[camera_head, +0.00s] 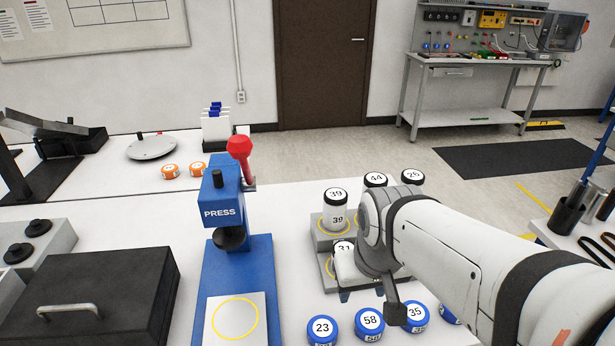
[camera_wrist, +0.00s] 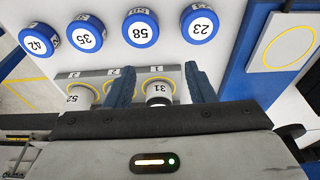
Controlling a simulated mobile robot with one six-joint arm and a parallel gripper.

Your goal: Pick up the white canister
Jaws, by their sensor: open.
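Several white canisters with black rims and numbered tops stand on a stepped grey rack. Canister 39 (camera_head: 336,213) is on the upper step, with 44 (camera_head: 376,180) and 26 (camera_head: 413,177) to its right. Canister 31 (camera_head: 344,260) is on the lower step, partly hidden by my gripper. In the wrist view, my gripper (camera_wrist: 159,68) is open, its blue fingers on either side of canister 31 (camera_wrist: 160,90), with gaps visible. Canister 52 (camera_wrist: 82,95) is outside the left finger. Whether the fingers touch anything lower down is hidden.
Blue-rimmed round pieces 23 (camera_head: 322,329), 58 (camera_head: 369,322) and 35 (camera_head: 415,315) lie in front of the rack (camera_head: 325,264). A blue press (camera_head: 223,210) stands to the left. A black case (camera_head: 90,300) lies further left.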

